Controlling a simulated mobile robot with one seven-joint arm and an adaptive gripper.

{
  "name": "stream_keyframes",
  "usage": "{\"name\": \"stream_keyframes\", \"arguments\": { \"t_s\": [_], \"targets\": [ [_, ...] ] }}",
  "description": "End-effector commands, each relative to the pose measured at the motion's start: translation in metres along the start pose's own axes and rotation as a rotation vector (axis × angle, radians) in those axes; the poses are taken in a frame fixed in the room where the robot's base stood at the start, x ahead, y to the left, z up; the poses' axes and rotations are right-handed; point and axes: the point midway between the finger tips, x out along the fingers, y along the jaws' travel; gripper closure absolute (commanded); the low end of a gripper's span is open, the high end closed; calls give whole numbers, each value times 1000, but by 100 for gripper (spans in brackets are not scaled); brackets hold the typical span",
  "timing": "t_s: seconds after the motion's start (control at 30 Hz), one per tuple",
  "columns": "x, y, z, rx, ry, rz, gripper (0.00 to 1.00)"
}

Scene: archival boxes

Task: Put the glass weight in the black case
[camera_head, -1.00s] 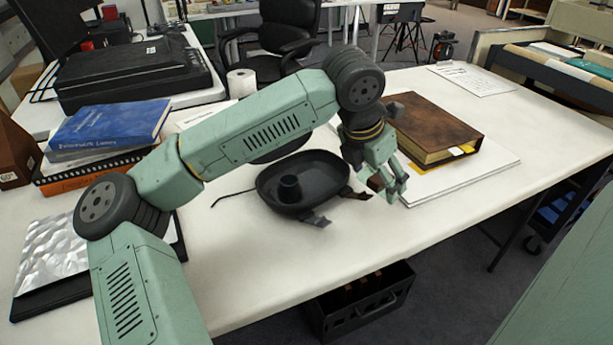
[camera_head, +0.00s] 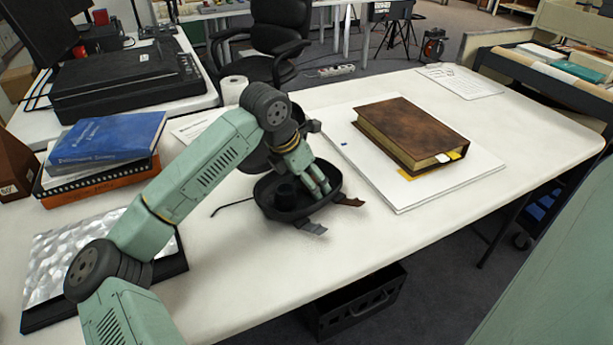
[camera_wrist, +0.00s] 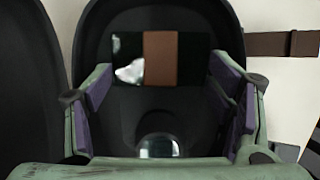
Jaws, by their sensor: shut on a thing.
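The black case (camera_head: 287,213) lies open on the white table, with brown and dark straps at its front. It also fills much of the wrist view (camera_wrist: 95,30). My gripper (camera_head: 322,186) is over the right part of the case, fingers pointing down. In the wrist view, a dark glossy block with a brown band and a pale patch, apparently the glass weight (camera_wrist: 160,60), spans between my fingertips against the dark case interior. My gripper is shut on it. The head view hides the weight behind my fingers. I cannot tell whether it touches the case floor.
A brown book (camera_head: 412,135) lies on a white board (camera_head: 400,195) to the right. Stacked books (camera_head: 108,140) and a silvery panel (camera_head: 75,255) are at left. The table front is clear.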

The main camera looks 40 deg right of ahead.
Motion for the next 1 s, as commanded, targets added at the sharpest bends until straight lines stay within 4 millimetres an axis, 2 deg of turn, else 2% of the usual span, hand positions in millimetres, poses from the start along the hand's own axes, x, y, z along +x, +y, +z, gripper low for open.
{"name": "stream_keyframes", "arguments": {
  "t_s": [0.17,0.2,0.3,0.67,0.77,1.0],
  "targets": [
    [2,-1,0,1,1,-1,67],
    [2,-1,-1,1,3,-2,23],
    [2,-1,0,1,2,-2,17],
    [-3,0,0,1,1,1,17],
    [-16,0,0,2,0,3,17],
    [-66,1,-1,1,1,4,17]
  ]
}}
